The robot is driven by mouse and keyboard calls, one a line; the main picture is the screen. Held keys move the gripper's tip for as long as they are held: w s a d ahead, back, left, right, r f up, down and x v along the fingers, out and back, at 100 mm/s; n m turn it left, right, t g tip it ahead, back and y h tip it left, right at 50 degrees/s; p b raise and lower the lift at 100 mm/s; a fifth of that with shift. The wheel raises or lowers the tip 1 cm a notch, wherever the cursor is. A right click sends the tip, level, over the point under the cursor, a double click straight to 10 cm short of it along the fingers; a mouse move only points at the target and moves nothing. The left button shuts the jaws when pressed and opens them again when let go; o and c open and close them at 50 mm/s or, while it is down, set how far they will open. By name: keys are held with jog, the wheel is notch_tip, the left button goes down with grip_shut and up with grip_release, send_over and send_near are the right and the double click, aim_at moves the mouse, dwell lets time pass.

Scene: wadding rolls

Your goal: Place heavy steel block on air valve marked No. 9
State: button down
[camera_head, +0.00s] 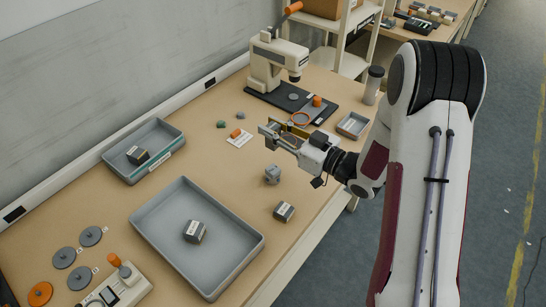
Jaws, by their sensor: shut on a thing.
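My gripper (271,137) is above the table's right half, its fingers pointing left. It is shut on a small brownish block-like thing (289,137), mostly hidden by the fingers; I cannot tell if it is the steel block. A small grey metal piece (272,174) stands on the table below the gripper. Dark grey blocks with pale bands lie in the large tray (194,231), in the small left tray (138,155) and on the bare table (284,211). No number 9 is readable, so I cannot tell which thing is the valve.
The large grey tray (256,244) fills the front middle. Round discs (64,257) and a device (112,288) are front left.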

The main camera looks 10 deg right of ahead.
jog(key=shift+f, duration=2.35)
jog(key=shift+f, duration=2.15)
jog(key=shift+f, duration=0.15)
jog(key=c, duration=1.8)
grip_release()
jog(key=shift+v, duration=6)
jog(key=shift+r, duration=0.2)
